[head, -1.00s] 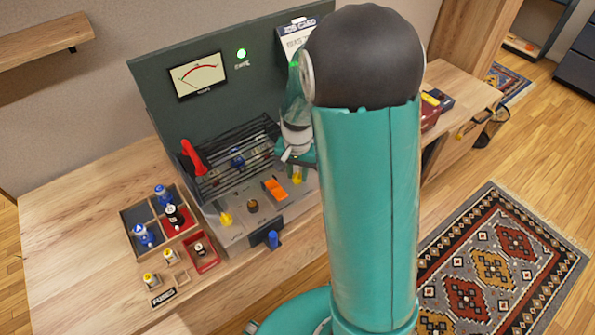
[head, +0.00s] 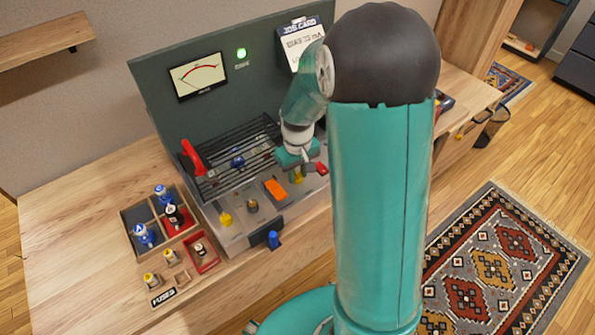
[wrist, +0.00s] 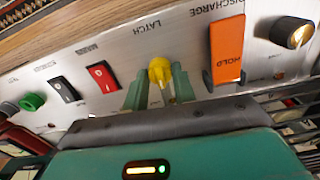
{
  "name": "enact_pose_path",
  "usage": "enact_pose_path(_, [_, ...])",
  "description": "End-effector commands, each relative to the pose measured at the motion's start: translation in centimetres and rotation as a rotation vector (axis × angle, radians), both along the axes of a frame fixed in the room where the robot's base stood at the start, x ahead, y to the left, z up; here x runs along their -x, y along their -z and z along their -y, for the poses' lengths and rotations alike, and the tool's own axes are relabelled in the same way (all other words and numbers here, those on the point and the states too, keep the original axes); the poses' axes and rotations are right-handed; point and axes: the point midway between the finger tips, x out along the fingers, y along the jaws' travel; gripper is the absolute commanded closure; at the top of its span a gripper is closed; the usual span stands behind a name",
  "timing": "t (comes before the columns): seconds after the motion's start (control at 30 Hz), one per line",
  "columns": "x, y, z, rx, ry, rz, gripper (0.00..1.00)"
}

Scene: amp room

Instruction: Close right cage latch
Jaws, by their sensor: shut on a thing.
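The right latch is a small yellow knob (wrist: 160,73) on the grey metal panel, under the word LATCH in the wrist view. My gripper (wrist: 160,92) has its two green fingers on either side of this knob and is shut on it. In the head view my gripper (head: 297,172) is low at the right end of the panel and mostly hides that knob. The barred cage (head: 240,150) lies over the deck, with a red handle (head: 193,157) at its left. The other yellow latch (head: 225,219) stands at the panel's left end.
An orange HOLD switch (wrist: 226,50) is close beside the latch in the wrist view. A red rocker (wrist: 103,77), a black rocker (wrist: 66,90) and a green knob (wrist: 32,102) are on the other side. A parts tray (head: 125,218) stands left of the amp.

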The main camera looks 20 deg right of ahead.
Motion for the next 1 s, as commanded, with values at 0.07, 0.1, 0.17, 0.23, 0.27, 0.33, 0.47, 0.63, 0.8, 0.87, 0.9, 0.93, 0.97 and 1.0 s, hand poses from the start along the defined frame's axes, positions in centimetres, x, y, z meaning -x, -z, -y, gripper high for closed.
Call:
enact_pose_path(0.07, [0.01, -0.09, -0.02, 0.000, -0.030, 0.000, 0.96])
enact_pose_path(0.1, [0.02, -0.09, -0.02, 0.000, -0.043, -0.001, 0.96])
enact_pose_path(0.17, [0.02, -0.09, -0.02, 0.000, -0.058, -0.001, 0.96])
enact_pose_path(0.23, [0.02, -0.09, -0.01, 0.000, -0.071, -0.001, 0.96])
enact_pose_path(0.27, [0.02, -0.09, -0.01, 0.000, -0.075, -0.001, 0.96])
enact_pose_path(0.33, [0.02, -0.09, -0.01, 0.000, -0.081, -0.001, 0.96])
enact_pose_path(0.47, [0.02, -0.08, -0.01, 0.000, -0.084, -0.001, 0.96])
enact_pose_path(0.63, [0.02, -0.08, -0.01, 0.000, -0.084, -0.001, 0.96])
enact_pose_path(0.8, [0.01, -0.07, 0.00, 0.000, -0.083, -0.001, 0.54])
enact_pose_path(0.87, [0.01, -0.06, 0.00, 0.000, -0.083, 0.000, 0.52])
enact_pose_path(0.9, [0.01, -0.05, 0.00, 0.000, -0.083, 0.000, 0.52])
enact_pose_path(0.93, [0.01, -0.04, 0.00, 0.000, -0.082, 0.000, 0.52])
enact_pose_path(0.97, [0.01, -0.04, 0.00, 0.000, -0.082, 0.000, 0.52])
enact_pose_path(1.0, [0.01, -0.03, 0.01, 0.000, -0.082, 0.000, 0.52])
